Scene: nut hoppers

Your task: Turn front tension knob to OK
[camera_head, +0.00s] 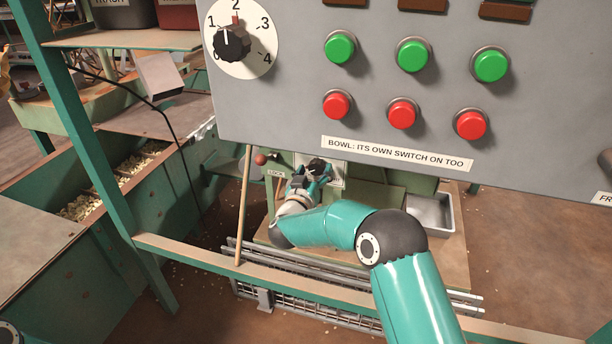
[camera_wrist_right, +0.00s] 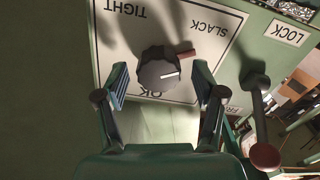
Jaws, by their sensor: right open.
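The front tension knob (camera_wrist_right: 157,72) is dark and round, on a white plate (camera_wrist_right: 215,20) marked TIGHT, SLACK and OK, upside down in the right wrist view. The OK label (camera_wrist_right: 150,93) is partly hidden by the knob. My right gripper (camera_wrist_right: 160,76) is open, with one finger on each side of the knob and gaps visible. In the head view the right gripper (camera_head: 308,184) is small and far, in front of the dark knob (camera_head: 318,166). My left gripper is out of view.
A red-balled lever (camera_wrist_right: 264,156) stands close beside the right finger, near a LOCK label (camera_wrist_right: 286,33); its ball also shows in the head view (camera_head: 261,159). A grey control panel (camera_head: 290,110) with green and red buttons hangs above. A green rail (camera_head: 200,256) crosses in front.

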